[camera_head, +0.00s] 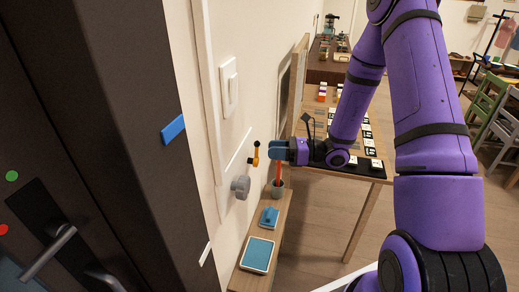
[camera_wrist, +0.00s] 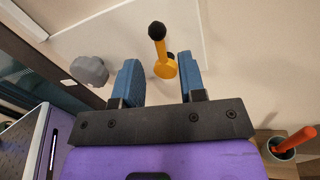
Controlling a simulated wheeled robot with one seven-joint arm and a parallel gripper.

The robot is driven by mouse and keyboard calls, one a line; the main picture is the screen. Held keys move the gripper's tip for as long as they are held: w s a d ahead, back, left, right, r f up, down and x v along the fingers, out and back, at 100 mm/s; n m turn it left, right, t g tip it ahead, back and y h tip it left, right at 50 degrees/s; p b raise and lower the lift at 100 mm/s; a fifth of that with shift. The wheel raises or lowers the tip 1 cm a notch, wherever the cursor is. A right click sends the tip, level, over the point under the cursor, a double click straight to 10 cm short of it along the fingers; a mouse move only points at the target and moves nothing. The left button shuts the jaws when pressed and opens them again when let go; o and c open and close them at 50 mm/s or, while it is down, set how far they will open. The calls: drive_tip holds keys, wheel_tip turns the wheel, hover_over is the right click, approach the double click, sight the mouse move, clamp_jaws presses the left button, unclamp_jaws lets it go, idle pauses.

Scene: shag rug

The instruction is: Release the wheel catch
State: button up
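A small yellow catch lever (camera_head: 254,158) with a dark tip is mounted on the pale wall panel. In the wrist view the yellow lever (camera_wrist: 163,66) points up, its black knob at the top, and its lower end lies between the lines of my two fingers. A grey lobed wheel (camera_head: 241,187) sits below the lever on the same panel; it also shows in the wrist view (camera_wrist: 90,70), left of my fingers. My gripper (camera_head: 279,150) has blue fingers, open and empty, facing the lever. In the head view a small gap shows between fingertips and lever. The wrist view (camera_wrist: 160,74) shows no contact.
A narrow shelf (camera_head: 262,226) below holds a cup (camera_head: 277,188) with an orange-red stick, a blue item and a blue-topped tray (camera_head: 257,254). A white switch (camera_head: 229,87) is above on the wall. A dark door (camera_head: 100,110) stands left; a table (camera_head: 366,201) is right.

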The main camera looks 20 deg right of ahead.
drive_tip(key=shift+x, duration=2.4)
clamp_jaws()
